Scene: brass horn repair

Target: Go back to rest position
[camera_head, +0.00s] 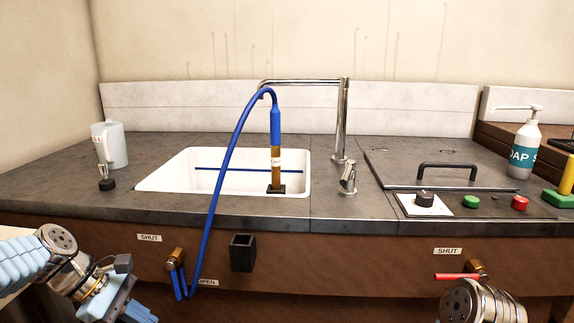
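My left arm comes in at the lower left corner, in front of the counter. My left gripper (136,311) is low at the bottom edge, with a dark body and blue parts partly cut off by the frame. I see nothing clearly held, and I cannot tell whether its fingers are apart. It is apart from the sink and below the counter top. At the lower right, only a silver link of my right arm shows; my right gripper is out of frame.
A blue hose (221,169) arches from a lower brass valve (175,259) to an upright brass-and-blue tube (276,140) in the white sink (149,180). A red-handled valve (457,276) is near my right arm. The counter (345,207) holds a jug (110,143) and soap bottle (524,150).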

